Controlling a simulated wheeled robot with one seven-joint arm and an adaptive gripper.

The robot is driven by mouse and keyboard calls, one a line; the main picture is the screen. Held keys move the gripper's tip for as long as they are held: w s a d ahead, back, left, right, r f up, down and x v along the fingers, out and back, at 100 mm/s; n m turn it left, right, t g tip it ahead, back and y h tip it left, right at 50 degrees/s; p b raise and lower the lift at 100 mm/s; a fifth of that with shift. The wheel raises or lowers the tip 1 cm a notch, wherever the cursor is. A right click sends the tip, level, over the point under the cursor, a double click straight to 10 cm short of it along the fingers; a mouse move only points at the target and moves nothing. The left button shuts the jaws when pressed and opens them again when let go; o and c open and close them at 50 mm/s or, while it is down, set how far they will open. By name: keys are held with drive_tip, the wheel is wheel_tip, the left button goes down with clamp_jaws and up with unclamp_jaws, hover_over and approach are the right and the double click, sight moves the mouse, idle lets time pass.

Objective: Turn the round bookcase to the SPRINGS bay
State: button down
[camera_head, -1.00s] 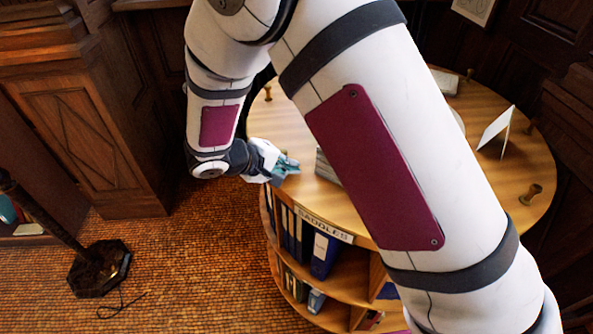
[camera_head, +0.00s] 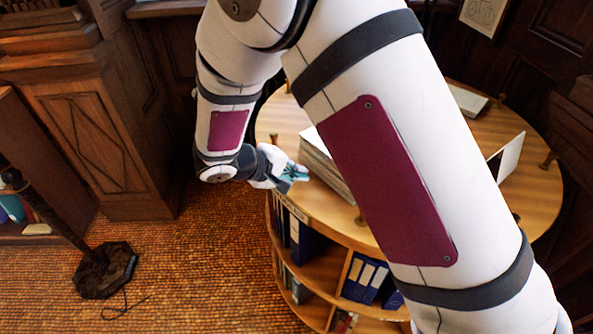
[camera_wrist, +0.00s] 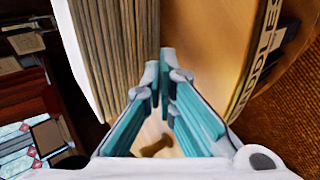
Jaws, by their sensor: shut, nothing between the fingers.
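The round bookcase (camera_head: 536,200) is a wooden drum with open bays of binders below its flat top. Brass pegs stand around the top's rim, one at the front (camera_head: 360,220). A rim label (camera_head: 292,207) faces front left; in the wrist view its end reads "DDLES" (camera_wrist: 252,65). No SPRINGS label is visible. My gripper (camera_head: 302,173) is shut and empty, low over the left part of the top, beside a stack of books or papers (camera_head: 328,168). In the wrist view a peg (camera_wrist: 155,146) shows in the gap behind my fingertips (camera_wrist: 168,75); I cannot tell whether they touch it.
The top also carries a white upright card (camera_head: 507,157) and a flat pale book (camera_head: 467,100). A dark stand base with a cord (camera_head: 105,270) is on the floor at left. Wooden panelling (camera_head: 105,140) stands behind it. My arm hides much of the top.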

wheel_tip(320, 180, up, 8)
drive_tip(key=p, duration=0.2)
idle(0.3)
drive_tip(key=shift+f, duration=0.1)
